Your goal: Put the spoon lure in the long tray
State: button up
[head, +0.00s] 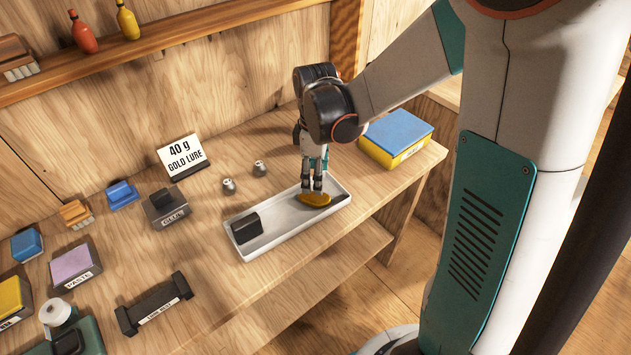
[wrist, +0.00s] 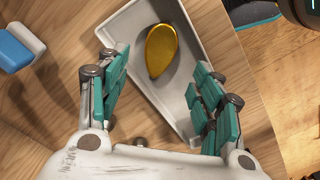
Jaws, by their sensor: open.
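The gold spoon lure (head: 314,199) lies in the right end of the long white tray (head: 285,241) in the head view. In the wrist view the lure (wrist: 166,50) rests on the floor of the tray (wrist: 203,32), apart from the walls. My gripper (head: 313,186) is just above the lure, pointing down. In the wrist view my gripper (wrist: 156,75) is open, with its teal fingers spread wide and nothing between them. A black block (head: 246,228) sits in the left end of the tray.
A sign (head: 181,154) reading "40 g GOLD LURE" stands behind the tray, near two small metal weights (head: 244,177). A blue and yellow box (head: 396,138) stands to the right. Several labelled boxes, including a purple one (head: 75,265), and a dark rack (head: 154,304) lie to the left.

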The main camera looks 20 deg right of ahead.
jog(key=s+a+r+m+t+p, duration=0.1)
jog(key=s+r+m+t, duration=0.6)
jog(key=s+r+m, duration=0.4)
jog(key=s+r, duration=0.4)
jog(key=r, duration=0.1)
jog(key=shift+m, duration=0.3)
